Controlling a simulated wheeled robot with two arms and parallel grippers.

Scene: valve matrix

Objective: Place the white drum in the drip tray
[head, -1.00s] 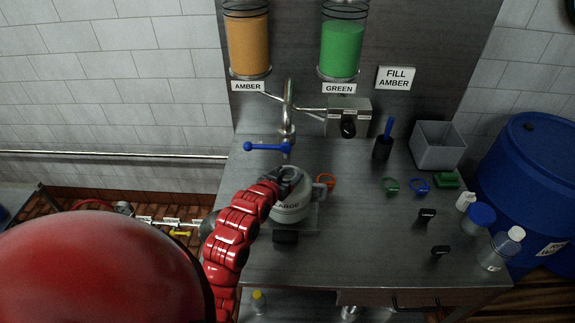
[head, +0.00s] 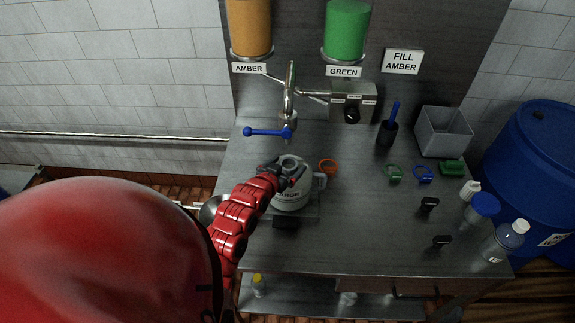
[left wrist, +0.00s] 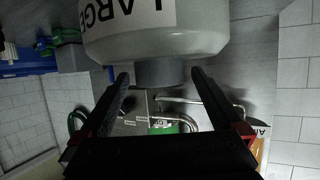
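The white drum (head: 293,198), a pale grey-white jug marked LARGE with a side handle and a narrow neck, is upright below the spout and lever on the bench. It appears to stand on a low grey plate (head: 312,217), which looks like the drip tray; its base contact is partly hidden. My left gripper (head: 284,172) is at the drum's neck, with a finger on each side. In the left wrist view the drum body (left wrist: 155,35) fills the top, and thin gaps show between its neck and the open fingers (left wrist: 158,78). My right gripper is out of view.
A blue lever (head: 268,132) and spout rise just behind the drum. An orange ring (head: 328,166) lies to its right. A grey bin (head: 443,132), bottles (head: 503,242) and small black items occupy the right of the bench (head: 370,225). The bench's front middle is clear.

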